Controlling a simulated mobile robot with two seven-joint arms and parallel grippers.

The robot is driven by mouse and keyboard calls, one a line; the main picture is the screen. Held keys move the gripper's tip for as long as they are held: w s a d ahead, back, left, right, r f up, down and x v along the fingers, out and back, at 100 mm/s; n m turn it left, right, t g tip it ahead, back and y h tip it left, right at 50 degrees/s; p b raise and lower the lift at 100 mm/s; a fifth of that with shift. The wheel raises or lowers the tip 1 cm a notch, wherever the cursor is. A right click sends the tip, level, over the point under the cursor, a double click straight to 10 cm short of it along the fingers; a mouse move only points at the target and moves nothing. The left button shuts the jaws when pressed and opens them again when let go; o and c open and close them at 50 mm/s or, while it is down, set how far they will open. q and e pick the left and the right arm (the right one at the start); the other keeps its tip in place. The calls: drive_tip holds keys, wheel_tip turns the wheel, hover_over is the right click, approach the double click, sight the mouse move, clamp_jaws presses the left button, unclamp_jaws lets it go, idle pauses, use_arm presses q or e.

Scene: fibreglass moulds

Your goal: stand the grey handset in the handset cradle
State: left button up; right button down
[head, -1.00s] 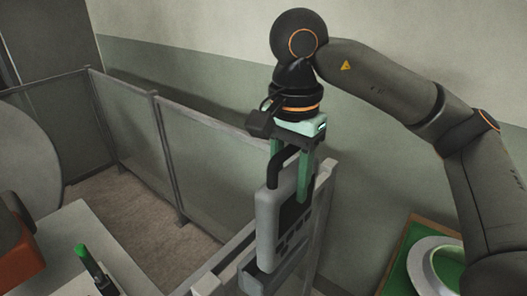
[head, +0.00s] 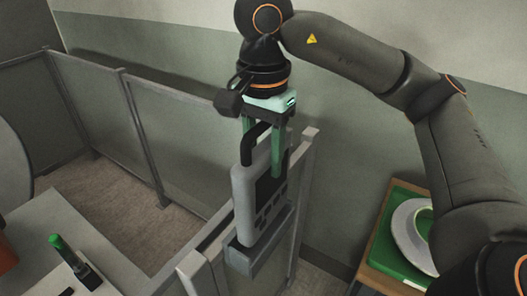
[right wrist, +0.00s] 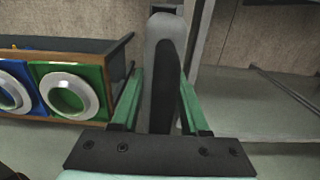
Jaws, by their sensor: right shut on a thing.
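The grey handset (head: 246,205) is upright in the head view, with a black handle at its top and a dark screen and keys on one face. My right gripper (head: 264,158) points down and is shut on its upper part, one green finger on each side. The handset cradle (head: 240,259) is a grey bracket on the partition rail, directly under the handset. The handset's lower end meets the cradle's rim and seems to be inside it; its depth is hidden. In the right wrist view the handset (right wrist: 160,75) stands between the fingers. My left gripper is out of view.
Glass partition panels (head: 180,140) run behind and left. A white table (head: 80,240) at lower left bears a green-capped item (head: 70,258). At right a wooden-edged board (head: 365,265) holds a green mould with a white ring (head: 402,235). The wrist view shows a blue mould (right wrist: 12,90).

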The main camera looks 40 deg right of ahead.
sight(264, 125)
drive_tip(key=shift+f+b, duration=1.05)
drive_tip(key=shift+f, duration=0.5)
drive_tip(key=shift+f+b, duration=1.55)
drive_tip(key=shift+f, duration=0.1)
drive_tip(key=shift+c, duration=1.6)
unclamp_jaws()
wheel_tip(264, 125, up, 12)
drive_tip(key=p, duration=0.4)
drive_tip(key=shift+r, duration=0.25)
